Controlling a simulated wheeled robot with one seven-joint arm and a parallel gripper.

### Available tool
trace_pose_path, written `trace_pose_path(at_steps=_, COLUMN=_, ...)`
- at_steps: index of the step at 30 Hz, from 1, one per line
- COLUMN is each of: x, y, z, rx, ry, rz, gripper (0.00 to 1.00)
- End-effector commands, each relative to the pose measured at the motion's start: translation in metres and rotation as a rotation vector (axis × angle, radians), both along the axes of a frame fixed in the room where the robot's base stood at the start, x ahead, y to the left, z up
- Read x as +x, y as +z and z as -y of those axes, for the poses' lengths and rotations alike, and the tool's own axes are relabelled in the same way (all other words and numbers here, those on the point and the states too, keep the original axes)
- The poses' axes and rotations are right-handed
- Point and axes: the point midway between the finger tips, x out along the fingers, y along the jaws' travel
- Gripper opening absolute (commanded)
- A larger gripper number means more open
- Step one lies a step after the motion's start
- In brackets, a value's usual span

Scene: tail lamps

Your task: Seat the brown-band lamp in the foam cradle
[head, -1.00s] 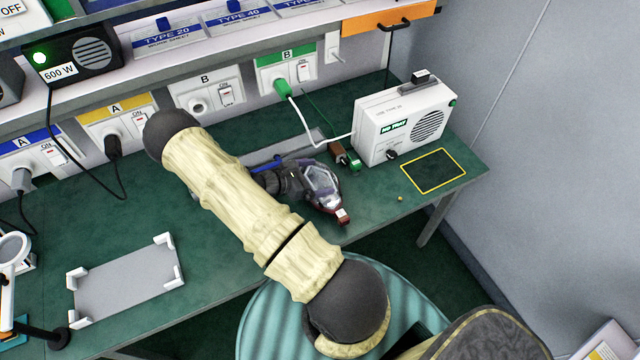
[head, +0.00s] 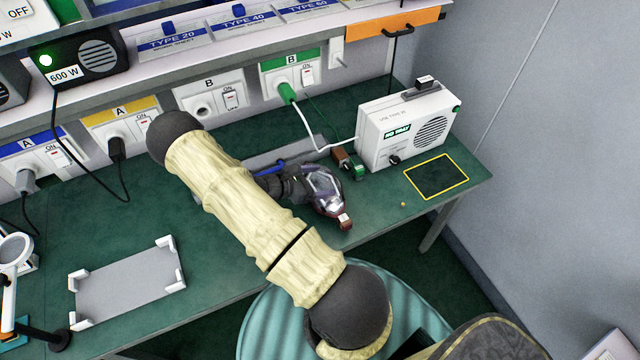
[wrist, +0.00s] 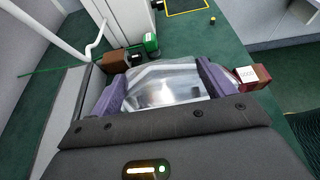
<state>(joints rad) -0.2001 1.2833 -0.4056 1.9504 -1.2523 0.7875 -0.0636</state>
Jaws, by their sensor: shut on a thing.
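My gripper (head: 318,180) is low over or at the bench, near its front edge. In the wrist view its purple-padded fingers (wrist: 162,78) are shut on a clear lamp (wrist: 168,92). The lamp's dark red-brown end (wrist: 262,76), with a white label, sticks out past the right finger. In the head view the lamp (head: 326,187) points toward the front edge; whether it touches the bench I cannot tell. A grey tray with pale raised corners (head: 128,285) lies empty at the left; I cannot tell if it is the foam cradle. A grey strip (head: 290,151) lies behind my gripper, partly hidden.
A white box with a speaker grille (head: 408,125) stands at the right, with a white cable. Brown (head: 340,154) and green (head: 357,169) blocks sit beside it. A yellow-outlined square (head: 437,176) is empty. A magnifier (head: 14,248) stands far left.

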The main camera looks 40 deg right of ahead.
Motion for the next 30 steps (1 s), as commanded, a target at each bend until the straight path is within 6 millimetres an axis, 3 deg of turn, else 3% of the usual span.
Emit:
trace_pose_path(at_steps=5, x=0.001, y=0.017, z=0.000, rx=-0.002, ry=-0.001, rz=0.004, gripper=0.33)
trace_pose_path(at_steps=18, x=0.001, y=0.088, z=0.000, rx=-0.003, ry=-0.001, rz=0.004, gripper=0.33)
trace_pose_path(at_steps=30, x=0.000, y=0.098, z=0.000, rx=-0.002, ry=0.000, rz=0.000, gripper=0.33)
